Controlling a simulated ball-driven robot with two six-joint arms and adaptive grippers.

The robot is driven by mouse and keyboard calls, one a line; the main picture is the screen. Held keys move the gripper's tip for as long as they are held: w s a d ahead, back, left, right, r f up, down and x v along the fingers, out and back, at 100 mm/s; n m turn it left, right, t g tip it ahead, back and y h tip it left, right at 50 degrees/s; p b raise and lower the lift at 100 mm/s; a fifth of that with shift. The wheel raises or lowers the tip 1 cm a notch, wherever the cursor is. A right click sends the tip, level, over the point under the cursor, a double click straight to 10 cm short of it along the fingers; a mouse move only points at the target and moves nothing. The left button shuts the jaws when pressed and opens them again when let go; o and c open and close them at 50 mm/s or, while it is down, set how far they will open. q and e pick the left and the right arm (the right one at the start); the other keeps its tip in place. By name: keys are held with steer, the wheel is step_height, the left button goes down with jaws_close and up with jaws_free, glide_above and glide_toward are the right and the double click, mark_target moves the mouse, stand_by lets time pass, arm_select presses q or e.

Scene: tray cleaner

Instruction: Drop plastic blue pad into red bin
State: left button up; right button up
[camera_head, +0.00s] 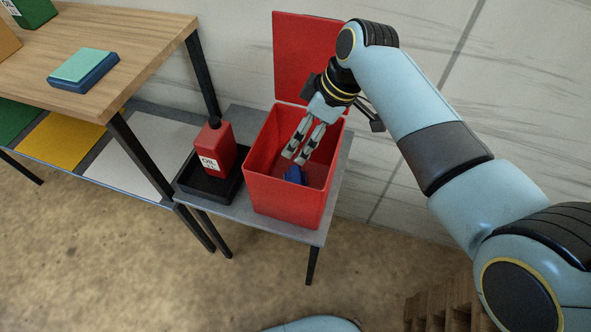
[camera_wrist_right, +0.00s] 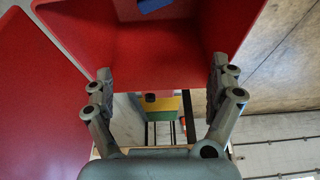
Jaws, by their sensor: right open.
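The red bin (camera_head: 287,204) stands on a small grey table with its red lid (camera_head: 305,55) raised behind it. A blue pad (camera_head: 295,175) lies inside the bin, partly hidden by the front wall. My right gripper (camera_head: 296,157) is open and empty, pointing down into the bin's mouth above the blue pad. In the right wrist view, the open fingers (camera_wrist_right: 162,68) frame the red bin wall (camera_wrist_right: 165,45), and the blue pad (camera_wrist_right: 152,5) shows at the top edge, apart from the fingers. My left gripper is not in view.
A red oil bottle (camera_head: 216,146) stands in a black tray (camera_head: 200,184) left of the bin. A wooden table (camera_head: 140,50) at upper left holds a teal-topped blue block (camera_head: 84,68). Coloured panels lie on the shelf below.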

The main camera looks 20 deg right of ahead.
steer(key=v, duration=1.2)
steer(key=shift+a, duration=0.1)
steer(key=s+d+f+m+g+h+b, duration=0.1)
steer(key=s+d+f+b, duration=0.1)
steer(key=s+f, duration=0.6)
steer(key=s+d+f+m+g+b, duration=0.1)
steer(key=s+f+g+b, duration=0.2)
steer(key=f, duration=1)
steer(key=s+d+f+m+h+b, duration=0.1)
steer(key=s+d+f+b, duration=0.1)
steer(key=s+f, duration=0.65)
steer(key=s+d+f+m+t+h+b, duration=0.1)
steer(key=s+d+f+m, duration=0.2)
steer(key=s+f, duration=0.8)
steer(key=s+d+f+m+t+h+b, duration=0.1)
steer(key=s+d+f+m, duration=0.3)
steer(key=s+f, duration=0.8)
steer(key=shift+d+m+h+b, duration=0.3)
steer(key=shift+d+b, duration=0.2)
steer(key=shift+b, duration=0.3)
